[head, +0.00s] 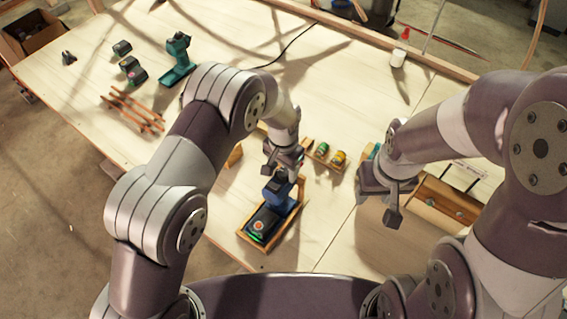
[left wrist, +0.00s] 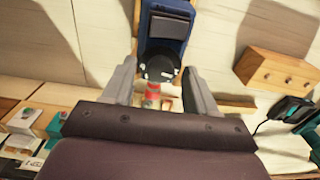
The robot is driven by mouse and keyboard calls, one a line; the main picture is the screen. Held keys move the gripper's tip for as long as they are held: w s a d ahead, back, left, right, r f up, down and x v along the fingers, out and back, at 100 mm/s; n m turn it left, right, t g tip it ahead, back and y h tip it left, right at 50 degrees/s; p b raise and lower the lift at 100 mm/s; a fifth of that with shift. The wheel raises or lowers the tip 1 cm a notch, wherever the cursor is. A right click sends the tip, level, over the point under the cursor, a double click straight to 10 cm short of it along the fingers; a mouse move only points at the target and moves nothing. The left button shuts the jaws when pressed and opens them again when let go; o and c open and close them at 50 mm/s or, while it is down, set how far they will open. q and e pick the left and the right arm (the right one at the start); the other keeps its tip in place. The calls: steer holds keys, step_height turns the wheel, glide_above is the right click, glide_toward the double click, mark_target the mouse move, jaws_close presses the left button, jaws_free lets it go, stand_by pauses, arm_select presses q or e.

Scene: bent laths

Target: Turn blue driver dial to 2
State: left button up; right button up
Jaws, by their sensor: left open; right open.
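The blue driver (head: 279,190) rests in a shallow wooden tray (head: 293,222), its black base toward me. In the left wrist view the blue driver (left wrist: 165,32) is at top centre, with a round black dial (left wrist: 158,69) bearing small pale marks and a red part (left wrist: 152,87) below it. The number set on the dial is too small to read. My left gripper (head: 283,163) is open over the driver's far end; in the wrist view its fingers (left wrist: 163,88) stand on either side of the dial, contact unclear. My right gripper (head: 378,198) is open and empty, right of the tray.
A wooden rack (head: 325,156) with green and yellow pieces stands just beyond the driver. A wooden drawer box (head: 440,203) lies beside my right gripper. Reddish laths (head: 134,109) and a teal driver (head: 178,62) are at the far left. The table's left middle is clear.

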arm_select(q)
steer(key=shift+w+f, duration=0.1)
steer(key=shift+f, duration=0.1)
steer(key=c, duration=1.1)
steer(key=shift+o, duration=0.2)
steer(key=m+b, duration=0.2)
steer(key=m, duration=0.1)
steer(key=shift+r+m+b, duration=0.1)
steer(key=shift+m+b, duration=0.85)
steer(key=shift+m, duration=1.45)
steer(key=o, duration=1.1)
steer(key=shift+c, duration=0.2)
